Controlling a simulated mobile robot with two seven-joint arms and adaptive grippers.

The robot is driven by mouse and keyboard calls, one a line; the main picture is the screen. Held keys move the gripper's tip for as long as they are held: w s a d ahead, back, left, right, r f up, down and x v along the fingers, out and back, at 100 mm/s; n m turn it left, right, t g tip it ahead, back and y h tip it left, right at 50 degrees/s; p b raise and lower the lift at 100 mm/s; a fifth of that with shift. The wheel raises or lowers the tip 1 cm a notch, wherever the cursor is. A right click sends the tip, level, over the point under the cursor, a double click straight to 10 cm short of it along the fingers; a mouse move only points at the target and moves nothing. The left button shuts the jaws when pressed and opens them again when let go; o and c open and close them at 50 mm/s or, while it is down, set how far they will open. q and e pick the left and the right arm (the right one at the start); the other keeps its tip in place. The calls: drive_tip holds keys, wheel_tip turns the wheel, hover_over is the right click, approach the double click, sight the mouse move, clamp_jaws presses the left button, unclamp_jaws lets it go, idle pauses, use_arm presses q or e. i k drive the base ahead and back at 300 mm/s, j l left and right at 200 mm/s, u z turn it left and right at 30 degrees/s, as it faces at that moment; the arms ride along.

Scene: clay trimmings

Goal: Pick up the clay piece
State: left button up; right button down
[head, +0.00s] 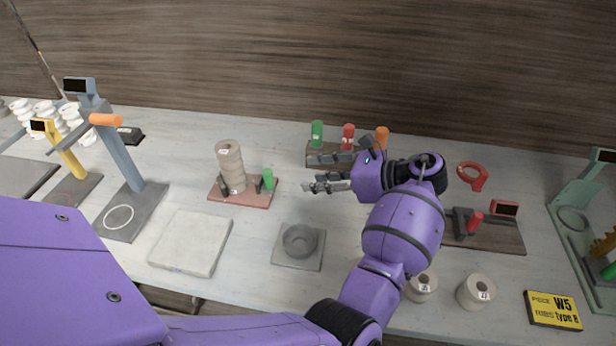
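Several things look like clay, and I cannot tell which is the named piece. Two short beige cylinders with holes and number labels, the left cylinder (421,287) and the right cylinder (476,293), stand at the front right. A ribbed beige stack (230,166) stands on a reddish board (245,194). A grey round dish (300,240) sits on a square grey base. My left gripper (312,173) points left, its fingers apart with nothing seen between them. My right gripper is not in view.
A rack (330,152) with green, red and orange handles stands behind my gripper. A pale slab (190,242) lies front left. A tall blue-grey stand (125,160) is at left. My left arm crosses the front right.

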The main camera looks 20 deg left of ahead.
sight(228, 152)
drive_tip(key=k, duration=1.5)
